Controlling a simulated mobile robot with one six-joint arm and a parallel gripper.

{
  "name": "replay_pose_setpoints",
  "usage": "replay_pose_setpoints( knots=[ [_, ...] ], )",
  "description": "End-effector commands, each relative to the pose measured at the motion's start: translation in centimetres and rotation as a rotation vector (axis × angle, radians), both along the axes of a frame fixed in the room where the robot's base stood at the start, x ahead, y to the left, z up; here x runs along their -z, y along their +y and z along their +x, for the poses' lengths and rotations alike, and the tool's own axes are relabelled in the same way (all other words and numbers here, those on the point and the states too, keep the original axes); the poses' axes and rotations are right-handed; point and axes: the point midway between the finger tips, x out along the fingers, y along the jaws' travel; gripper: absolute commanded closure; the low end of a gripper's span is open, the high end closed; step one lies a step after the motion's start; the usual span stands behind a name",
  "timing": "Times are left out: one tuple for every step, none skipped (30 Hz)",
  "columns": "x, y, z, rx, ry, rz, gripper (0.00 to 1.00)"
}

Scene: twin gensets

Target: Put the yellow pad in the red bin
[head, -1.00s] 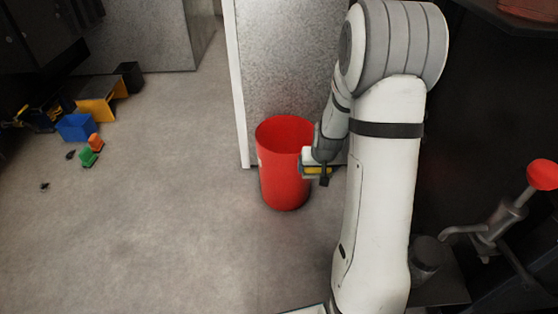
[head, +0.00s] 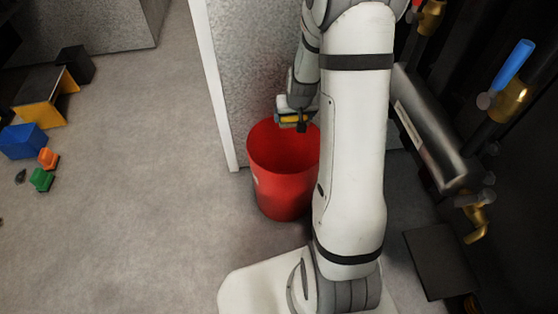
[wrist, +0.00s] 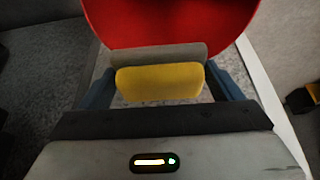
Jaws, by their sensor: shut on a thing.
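The red bin (head: 285,190) stands upright on the floor beside the grey panel, open at the top. Its inside looks empty where I can see it. In the wrist view the red bin (wrist: 170,22) fills the top of the picture. My gripper (head: 293,120) is over the far part of the bin's mouth in the head view. It is shut on the yellow pad (wrist: 160,82), which has a grey layer along one side. The pad also shows as a small yellow strip in the head view (head: 290,118). My arm hides the bin's right side.
A grey speckled panel (head: 240,60) with a white edge stands behind the bin. Pipes and valves, one with a blue handle (head: 513,65), are at the right. A blue box (head: 22,141), orange and green pieces lie at the left. The floor between is clear.

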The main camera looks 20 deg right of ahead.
Motion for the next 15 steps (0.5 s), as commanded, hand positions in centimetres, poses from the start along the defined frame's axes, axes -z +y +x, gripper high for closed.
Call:
replay_pose_setpoints(
  knots=[
    [0.1, 0.2, 0.0, -0.004, 0.0, 0.0, 0.36],
    [0.2, 0.2, 0.0, -0.005, 0.0, 0.0, 0.36],
    [0.3, 0.3, 0.1, -0.006, 0.0, 0.0, 0.36],
    [0.5, 0.3, 0.1, -0.008, 0.0, 0.0, 0.36],
    [0.7, 0.3, 0.1, -0.008, 0.0, 0.0, 0.36],
    [1.0, 0.4, 0.1, -0.009, 0.0, 0.0, 0.36],
    [1.3, 0.4, 0.1, -0.009, 0.0, 0.0, 0.36],
    [1.6, 0.4, 0.1, -0.009, 0.0, 0.0, 0.36],
    [2.0, 0.4, 0.1, -0.009, 0.001, 0.0, 0.36],
    [2.4, 0.4, 0.1, -0.009, 0.001, 0.0, 0.36],
    [2.7, 0.4, 0.1, -0.009, 0.001, 0.0, 0.36],
    [3.2, 0.3, 0.1, -0.009, 0.001, 0.0, 0.36],
    [3.6, 0.3, 0.1, -0.008, 0.001, -0.001, 0.36],
    [4.0, 0.3, 0.1, -0.007, 0.001, -0.001, 0.36],
    [4.5, 0.3, 0.1, -0.007, 0.001, -0.001, 0.36]
  ],
)
